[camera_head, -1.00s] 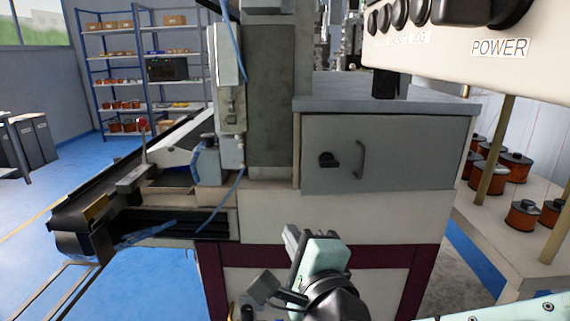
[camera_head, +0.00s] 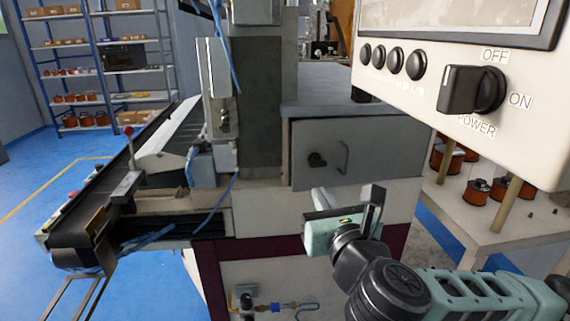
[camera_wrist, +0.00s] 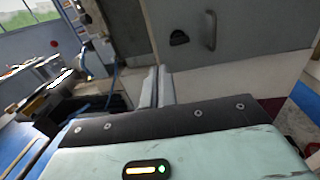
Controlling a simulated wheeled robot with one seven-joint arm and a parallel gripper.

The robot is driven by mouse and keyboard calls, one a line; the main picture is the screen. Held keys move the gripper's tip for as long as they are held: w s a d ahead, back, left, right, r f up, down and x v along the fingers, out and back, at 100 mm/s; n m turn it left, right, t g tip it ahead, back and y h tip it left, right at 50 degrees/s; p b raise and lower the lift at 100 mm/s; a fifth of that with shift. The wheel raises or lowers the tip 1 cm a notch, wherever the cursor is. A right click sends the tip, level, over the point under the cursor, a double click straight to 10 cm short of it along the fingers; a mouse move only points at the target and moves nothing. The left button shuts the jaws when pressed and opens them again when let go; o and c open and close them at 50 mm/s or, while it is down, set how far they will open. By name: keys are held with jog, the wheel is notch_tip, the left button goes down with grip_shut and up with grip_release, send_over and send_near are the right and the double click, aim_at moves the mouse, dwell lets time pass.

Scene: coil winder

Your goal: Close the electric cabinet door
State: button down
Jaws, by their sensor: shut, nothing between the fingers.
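The electric cabinet door (camera_head: 372,145) is a grey panel on the front of the machine housing. It has a grey bar handle (camera_head: 344,157) and a black latch knob (camera_head: 317,160). The door looks nearly flush with the housing; I cannot tell whether a small gap is left. The wrist view shows the door (camera_wrist: 245,30) ahead, with the handle (camera_wrist: 211,31) and knob (camera_wrist: 179,38) above the fingers. My gripper (camera_head: 322,199) is shut and empty, in front of the housing and just below the door's lower edge in the picture. Contact with the door does not show.
A control panel (camera_head: 410,85) with a power switch juts in at the upper right, above my arm. A conveyor (camera_head: 110,180) runs along the left. A table with copper coils (camera_head: 475,205) stands at the right. Blue floor is free at the left.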

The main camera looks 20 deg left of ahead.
aim_at(298, 160)
jog(key=p+x, duration=0.2)
jog(key=x, duration=1)
jog(key=shift+w+a, duration=0.2)
jog(key=shift+a, duration=0.05)
jog(key=shift+w+a, duration=0.15)
